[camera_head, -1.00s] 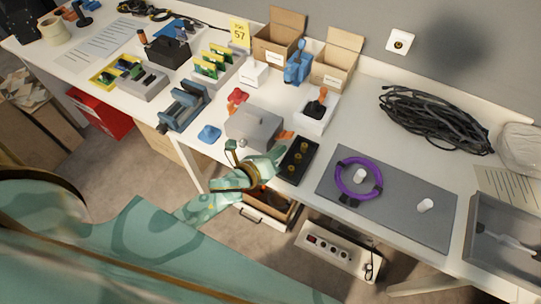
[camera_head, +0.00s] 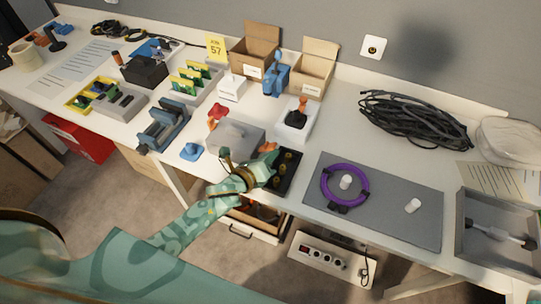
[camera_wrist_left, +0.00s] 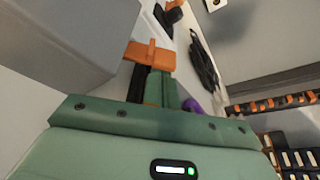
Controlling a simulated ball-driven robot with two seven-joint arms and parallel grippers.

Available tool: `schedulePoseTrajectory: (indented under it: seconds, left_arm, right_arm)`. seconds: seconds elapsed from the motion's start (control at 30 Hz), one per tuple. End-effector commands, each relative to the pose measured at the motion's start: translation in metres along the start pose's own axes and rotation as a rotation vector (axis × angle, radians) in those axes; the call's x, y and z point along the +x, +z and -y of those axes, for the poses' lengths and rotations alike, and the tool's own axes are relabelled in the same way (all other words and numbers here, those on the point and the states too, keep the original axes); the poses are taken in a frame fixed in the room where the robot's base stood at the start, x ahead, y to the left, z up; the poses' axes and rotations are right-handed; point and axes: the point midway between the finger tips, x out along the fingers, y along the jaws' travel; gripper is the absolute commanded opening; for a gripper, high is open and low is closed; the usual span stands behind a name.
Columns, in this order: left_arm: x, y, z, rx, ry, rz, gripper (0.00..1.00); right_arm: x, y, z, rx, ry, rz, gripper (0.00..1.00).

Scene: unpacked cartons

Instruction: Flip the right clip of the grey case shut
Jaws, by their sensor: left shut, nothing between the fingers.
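The grey case (camera_head: 232,133) sits near the front edge of the workbench. Its orange right clip (camera_head: 268,147) shows at the case's right side, partly behind my left gripper (camera_head: 271,158). In the left wrist view the clip (camera_wrist_left: 150,53) sticks out sideways from the wall of the case (camera_wrist_left: 55,45). My left gripper's fingers (camera_wrist_left: 155,86) are shut and empty, with their tips right at the clip. I cannot tell whether they touch it. My right gripper is in neither view.
A black tray with round brass pieces (camera_head: 288,170) lies just right of the gripper. A blue object (camera_head: 191,151) is left of the case, a red one (camera_head: 217,115) behind it. A grey mat with a purple ring (camera_head: 345,185) lies farther right.

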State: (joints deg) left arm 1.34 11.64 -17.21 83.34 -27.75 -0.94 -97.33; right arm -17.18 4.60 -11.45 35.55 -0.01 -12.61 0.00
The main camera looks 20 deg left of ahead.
Motion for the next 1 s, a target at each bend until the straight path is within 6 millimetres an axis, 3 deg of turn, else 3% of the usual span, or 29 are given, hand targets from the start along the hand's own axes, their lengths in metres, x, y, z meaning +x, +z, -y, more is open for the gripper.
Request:
schedulePoseTrajectory:
  seconds: [0.47, 1.0]
  left_arm:
    - [-0.002, 0.007, 0.001, -0.120, -0.042, 0.001, 0.00]
    - [-0.010, 0.028, -0.003, -0.561, -0.195, 0.000, 0.00]
  right_arm:
    - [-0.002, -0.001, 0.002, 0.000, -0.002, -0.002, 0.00]
    - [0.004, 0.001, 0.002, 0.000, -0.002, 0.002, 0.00]
